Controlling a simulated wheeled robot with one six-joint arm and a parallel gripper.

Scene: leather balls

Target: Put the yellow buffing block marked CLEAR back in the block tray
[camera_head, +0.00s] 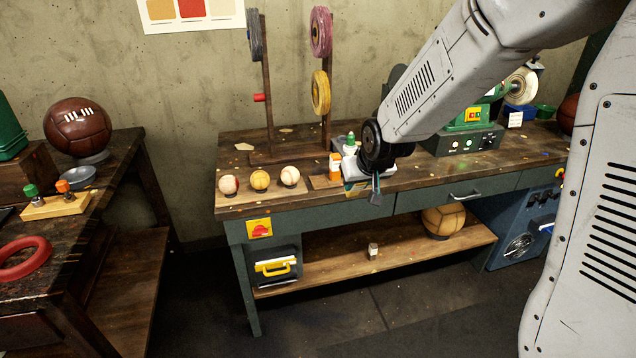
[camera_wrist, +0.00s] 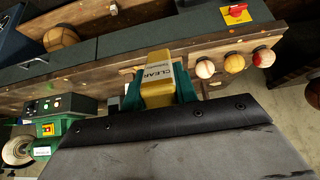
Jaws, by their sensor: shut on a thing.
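The yellow block marked CLEAR (camera_wrist: 158,80) sits between the teal fingers of my gripper (camera_wrist: 160,92) in the wrist view, its label facing the camera. My gripper is shut on it. In the head view my gripper (camera_head: 374,190) is at the front edge of the workbench, below the dark wrist joint. I cannot make out the held block clearly there. A small wooden board (camera_head: 321,182) lies just left of my gripper; I cannot tell whether it is the block tray. Part of that area is hidden by my arm.
An orange item (camera_head: 335,166) and a green-capped bottle (camera_head: 350,147) stand close beside my gripper. Three small balls (camera_head: 260,180) sit in a row to the left. A green machine (camera_head: 466,130) stands to the right. A drawer handle (camera_head: 465,196) projects from the bench front.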

